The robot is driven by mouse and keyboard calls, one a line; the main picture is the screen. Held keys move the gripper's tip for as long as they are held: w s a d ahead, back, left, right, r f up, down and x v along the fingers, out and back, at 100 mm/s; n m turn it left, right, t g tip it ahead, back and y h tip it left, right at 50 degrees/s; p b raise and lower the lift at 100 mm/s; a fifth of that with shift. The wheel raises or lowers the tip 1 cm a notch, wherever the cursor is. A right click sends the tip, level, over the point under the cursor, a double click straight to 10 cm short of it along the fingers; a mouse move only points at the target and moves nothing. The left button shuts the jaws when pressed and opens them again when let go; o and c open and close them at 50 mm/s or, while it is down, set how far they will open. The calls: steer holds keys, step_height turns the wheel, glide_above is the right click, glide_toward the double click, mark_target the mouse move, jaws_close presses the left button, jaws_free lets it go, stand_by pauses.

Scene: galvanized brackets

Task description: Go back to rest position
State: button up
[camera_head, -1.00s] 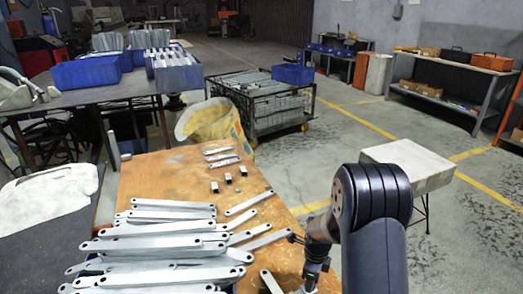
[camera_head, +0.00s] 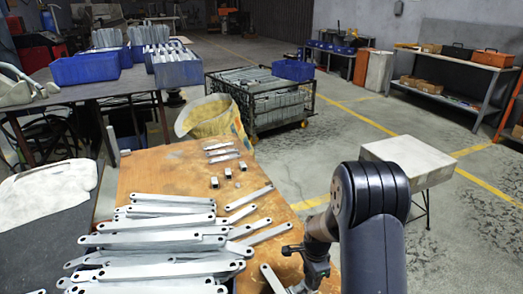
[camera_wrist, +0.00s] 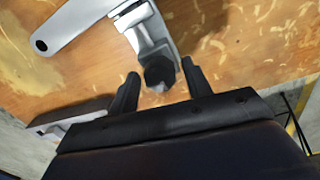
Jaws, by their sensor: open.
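My gripper (camera_wrist: 160,73) is open in the wrist view, its two dark fingers apart. A grey metal piece with a dark faceted end (camera_wrist: 159,70) shows in the gap between the fingers; I cannot tell whether it touches them. A flat galvanized bracket (camera_wrist: 75,22) with a hole lies at upper left in that view. In the head view my arm comes in at lower right, over the right front edge of the wooden table (camera_head: 160,172). Many long galvanized brackets (camera_head: 165,222) lie stacked on the table's front part.
Small brackets (camera_head: 222,152) and dark-ended blocks lie farther back on the table. A grey-topped stool (camera_head: 405,160) stands to the right. A wire cart (camera_head: 262,105) with brackets stands behind. Blue bins (camera_head: 85,68) sit on a dark table at left. Floor at right is mostly clear.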

steer(key=n, duration=0.4)
steer(key=shift+n, duration=0.4)
steer(key=n, duration=0.4)
steer(key=shift+n, duration=0.3)
steer(key=m, duration=0.4)
steer(key=shift+m, duration=1.9)
